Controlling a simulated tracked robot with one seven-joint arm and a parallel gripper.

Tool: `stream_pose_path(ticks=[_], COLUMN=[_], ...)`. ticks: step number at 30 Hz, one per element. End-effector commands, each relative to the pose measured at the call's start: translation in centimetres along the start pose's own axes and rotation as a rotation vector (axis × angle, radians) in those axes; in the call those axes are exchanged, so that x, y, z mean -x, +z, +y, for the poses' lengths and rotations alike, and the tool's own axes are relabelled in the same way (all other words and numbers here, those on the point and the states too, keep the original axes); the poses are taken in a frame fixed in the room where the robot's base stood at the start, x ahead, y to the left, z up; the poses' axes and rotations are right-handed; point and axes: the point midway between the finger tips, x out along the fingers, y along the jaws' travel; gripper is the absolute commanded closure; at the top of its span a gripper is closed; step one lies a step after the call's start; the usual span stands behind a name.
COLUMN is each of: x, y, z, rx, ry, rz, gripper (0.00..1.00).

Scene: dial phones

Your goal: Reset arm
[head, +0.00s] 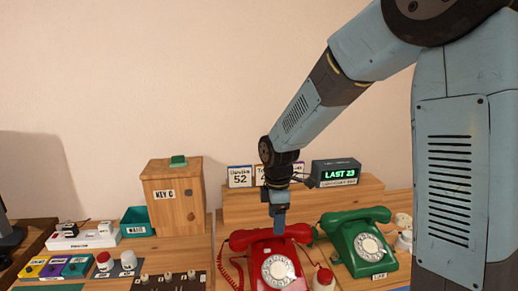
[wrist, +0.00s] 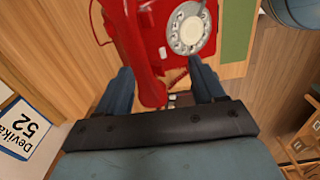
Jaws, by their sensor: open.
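My gripper (head: 279,222) points down over the red dial phone (head: 275,268) in the head view. In the wrist view my gripper (wrist: 160,72) is open, its blue fingers wide apart. The red phone shows beyond and between them in the wrist view, with its handset (wrist: 139,50) to the left and its pale dial (wrist: 190,28) to the right. Nothing is held. I cannot tell whether a fingertip touches the phone. A green dial phone (head: 357,240) stands to the right of the red one, its handset on top.
A wooden box labelled KEY C (head: 174,200) stands left of the phones. A teal WAIT tray (head: 137,222) and a switch panel (head: 168,282) lie left.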

Motion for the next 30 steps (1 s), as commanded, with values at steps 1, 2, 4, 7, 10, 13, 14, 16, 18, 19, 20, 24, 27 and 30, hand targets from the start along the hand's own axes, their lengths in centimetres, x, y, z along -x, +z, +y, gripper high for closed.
stream_pose_path(ticks=[1,2,4,7,10,13,14,16,18,19,20,24,27,30], x=[0.2,0.4,1.0,1.8,2.9,4.2,4.6,5.7,7.1,7.7,8.3,10.8,12.5,13.9], y=[0.2,0.3,0.7,1.3,2.0,3.0,3.4,4.3,5.3,5.8,6.2,8.4,9.7,11.0], z=[-0.1,-0.2,-0.3,-0.7,-1.2,-1.8,-2.0,-2.7,-3.5,-4.0,-4.4,-6.7,-8.5,-10.3], rx=[-0.011,-0.021,-0.049,-0.094,-0.151,-0.224,-0.249,-0.318,-0.402,-0.441,-0.481,-0.671,-0.805,-0.939], ry=[0.003,0.007,0.015,0.029,0.046,0.068,0.075,0.094,0.120,0.131,0.143,0.194,0.229,0.264], rz=[0.000,0.000,0.000,0.000,0.002,0.005,0.006,0.010,0.017,0.021,0.026,0.052,0.077,0.107], gripper=[0.32,0.32,0.32,0.32,0.32,0.32,0.32,0.32,0.32,0.32,0.32,0.32,0.32,0.32])
